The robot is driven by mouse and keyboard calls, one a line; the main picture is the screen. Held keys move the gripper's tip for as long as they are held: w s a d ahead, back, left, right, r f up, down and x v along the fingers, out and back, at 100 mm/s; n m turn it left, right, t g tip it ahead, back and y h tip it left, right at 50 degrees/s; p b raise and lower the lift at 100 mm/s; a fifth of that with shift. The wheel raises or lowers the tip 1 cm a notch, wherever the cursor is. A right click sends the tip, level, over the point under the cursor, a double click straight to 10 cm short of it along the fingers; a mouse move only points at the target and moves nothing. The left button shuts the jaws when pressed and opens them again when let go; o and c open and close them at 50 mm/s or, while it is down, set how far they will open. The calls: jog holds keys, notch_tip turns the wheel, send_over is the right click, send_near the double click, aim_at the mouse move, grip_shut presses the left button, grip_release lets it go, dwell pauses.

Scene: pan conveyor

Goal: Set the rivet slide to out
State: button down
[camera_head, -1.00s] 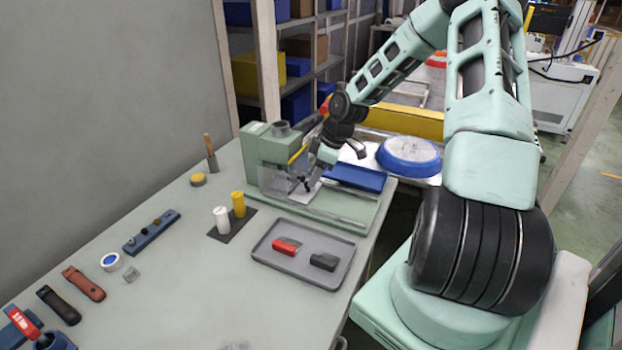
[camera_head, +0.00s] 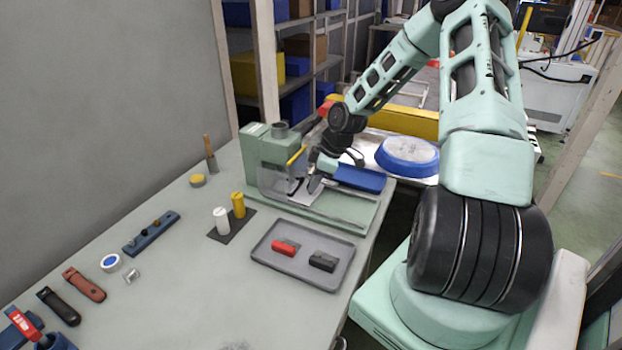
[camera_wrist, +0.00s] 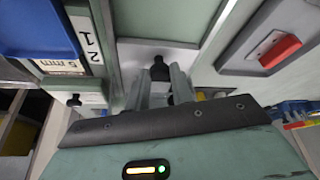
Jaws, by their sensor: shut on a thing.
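The green rivet machine (camera_head: 262,150) stands at the far end of the bench. It has a yellow lever and a clear guard over its base. My gripper (camera_head: 314,184) is low over the right part of this base, beside the guard. In the wrist view my gripper (camera_wrist: 163,88) is shut on a small black knob (camera_wrist: 160,69), with one grey finger on each side. The knob stands on a pale plate (camera_wrist: 150,55), which I take to be the slide. How far the slide is out is hard to tell, as my wrist hides part of it.
A blue bin (camera_head: 360,177) sits just right of my gripper. A grey tray (camera_head: 290,276) with a red and a black block lies in front. White (camera_head: 221,220) and yellow (camera_head: 238,204) cylinders stand left of it. The front middle of the bench is clear.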

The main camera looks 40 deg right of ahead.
jog(key=s+d+p, duration=0.1)
jog(key=s+p, duration=0.1)
jog(key=s, duration=0.2)
jog(key=s+d+p, duration=0.2)
jog(key=s, duration=0.3)
jog(key=s+d+p, duration=0.1)
jog(key=s+p, duration=0.1)
jog(key=s, duration=0.2)
jog(key=shift+s+d+r, duration=0.2)
jog(key=shift+s+d, duration=0.15)
jog(key=shift+s+d+f+p, duration=0.25)
jog(key=shift+s+p, duration=0.15)
jog(key=shift+s, duration=0.2)
jog(key=c, duration=1.2)
grip_release()
jog(key=shift+s+r, duration=0.1)
jog(key=shift+s, duration=0.05)
jog(key=shift+d+r, duration=0.15)
jog(key=shift+r, duration=0.05)
jog(key=p+v, duration=0.1)
jog(key=v, duration=1.6)
